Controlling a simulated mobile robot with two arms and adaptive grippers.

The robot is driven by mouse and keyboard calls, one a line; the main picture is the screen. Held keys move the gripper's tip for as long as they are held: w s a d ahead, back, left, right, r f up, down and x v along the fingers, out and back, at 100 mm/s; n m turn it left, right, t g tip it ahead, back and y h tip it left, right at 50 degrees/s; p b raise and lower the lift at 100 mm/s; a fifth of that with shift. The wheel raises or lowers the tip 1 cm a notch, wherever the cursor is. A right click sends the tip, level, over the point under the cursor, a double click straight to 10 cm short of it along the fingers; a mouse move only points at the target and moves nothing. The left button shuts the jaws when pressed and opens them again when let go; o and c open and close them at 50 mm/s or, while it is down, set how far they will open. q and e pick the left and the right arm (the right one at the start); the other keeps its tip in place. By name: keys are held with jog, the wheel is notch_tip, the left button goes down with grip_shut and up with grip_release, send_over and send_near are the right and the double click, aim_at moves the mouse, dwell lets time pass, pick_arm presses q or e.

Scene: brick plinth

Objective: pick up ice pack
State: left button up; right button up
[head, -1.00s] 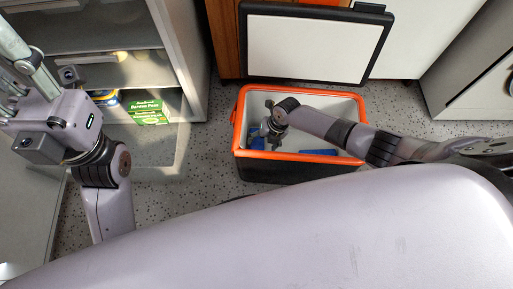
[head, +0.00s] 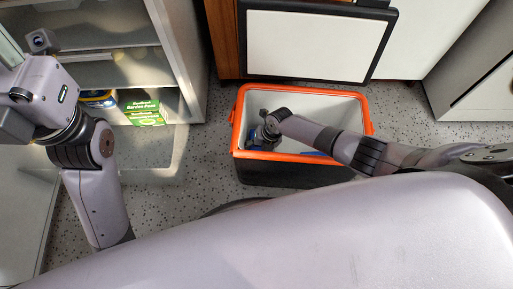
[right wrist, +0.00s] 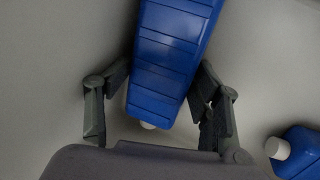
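A blue ice pack (right wrist: 172,60) with a ribbed face and a white cap, mostly hidden beneath it, lies inside the orange-rimmed cooler (head: 300,157). My right gripper (right wrist: 162,85) reaches down into the cooler, with one finger on each side of the pack. The fingers are spread, with narrow gaps to its sides. In the head view my right gripper (head: 264,132) hides much of the pack. A second blue pack (right wrist: 300,152) with a white cap lies at the lower right of the wrist view.
The cooler's raised lid (head: 315,45) stands behind it. An open cabinet with shelves holds a green box (head: 142,112) at the left. A grey cabinet (head: 480,75) stands at the right. Speckled floor is clear on both sides of the cooler.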

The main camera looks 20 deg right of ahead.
jog(key=c, duration=0.8)
